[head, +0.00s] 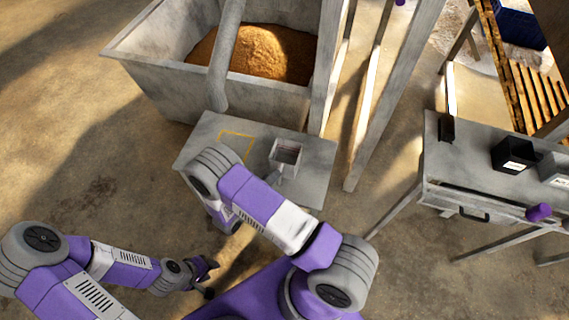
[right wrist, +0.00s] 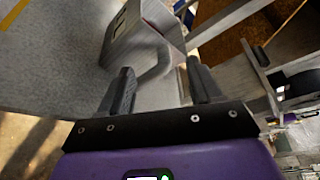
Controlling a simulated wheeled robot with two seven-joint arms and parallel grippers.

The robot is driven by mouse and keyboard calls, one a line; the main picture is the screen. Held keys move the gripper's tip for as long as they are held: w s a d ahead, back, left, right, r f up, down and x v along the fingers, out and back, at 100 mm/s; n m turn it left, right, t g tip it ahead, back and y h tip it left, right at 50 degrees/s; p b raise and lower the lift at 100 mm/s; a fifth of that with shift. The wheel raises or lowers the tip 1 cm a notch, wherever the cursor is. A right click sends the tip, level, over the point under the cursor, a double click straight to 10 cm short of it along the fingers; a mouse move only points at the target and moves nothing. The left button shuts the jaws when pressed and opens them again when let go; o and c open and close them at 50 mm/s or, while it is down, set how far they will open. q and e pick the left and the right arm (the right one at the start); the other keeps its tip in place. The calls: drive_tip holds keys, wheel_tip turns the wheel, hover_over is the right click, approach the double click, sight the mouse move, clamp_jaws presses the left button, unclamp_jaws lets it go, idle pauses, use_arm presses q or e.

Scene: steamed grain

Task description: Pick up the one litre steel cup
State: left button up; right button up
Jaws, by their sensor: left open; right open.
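The steel cup (head: 287,153) is a square, open-topped grey cup on the small grey table (head: 318,165). In the right wrist view the cup (right wrist: 128,32) is near, with its curved handle (right wrist: 158,66) pointing towards my right gripper (right wrist: 160,88). That gripper is open, one finger on each side of the handle's line; I cannot tell whether the handle is between the tips or just beyond them. In the head view my right arm hides most of that gripper. My left gripper (head: 208,273) is open and empty, low and away from the table.
A large hopper (head: 150,75) of brown grain (head: 262,50) stands behind the table, with a grey pipe above it. A yellow outline (head: 236,134) marks the tabletop left of the cup. A workbench (head: 455,165) with dark containers (head: 515,152) stands at the right.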

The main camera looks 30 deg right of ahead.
sight(284, 164)
drive_tip(key=x, duration=0.3)
drive_tip(key=shift+w+d+f+b, duration=0.15)
drive_tip(key=shift+d+b, duration=0.15)
drive_tip(key=shift+b, duration=0.05)
drive_tip(key=c, duration=1.2)
drive_tip(key=shift+s+f, duration=0.15)
drive_tip(key=shift+s, duration=0.1)
